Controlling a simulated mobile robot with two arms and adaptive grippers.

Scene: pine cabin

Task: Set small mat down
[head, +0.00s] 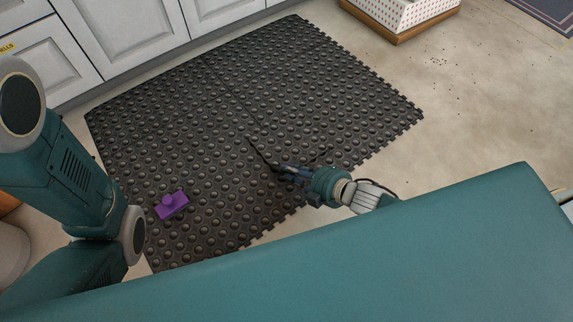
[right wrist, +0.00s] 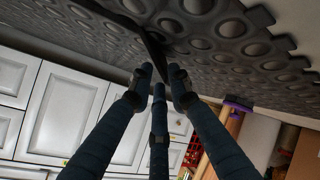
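The small mat (head: 225,95) is black rubber with round bumps and toothed edges, and it lies spread on the floor by the cabinets. It also fills the top of the right wrist view (right wrist: 235,45). My right gripper (head: 278,168) is low over the mat's front middle. In the right wrist view its fingers (right wrist: 163,78) close in on a thin dark raised part of the mat, which runs between the fingertips. The exact contact is hard to see against the dark rubber. My left arm shows at the left in the head view, but its gripper is not visible.
A purple block with a knob (head: 172,205) sits on the mat's left part. White cabinets (head: 130,30) border the back left. A patterned box on a wooden base (head: 400,18) stands at the back right. Bare floor with dark crumbs (head: 465,75) lies right.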

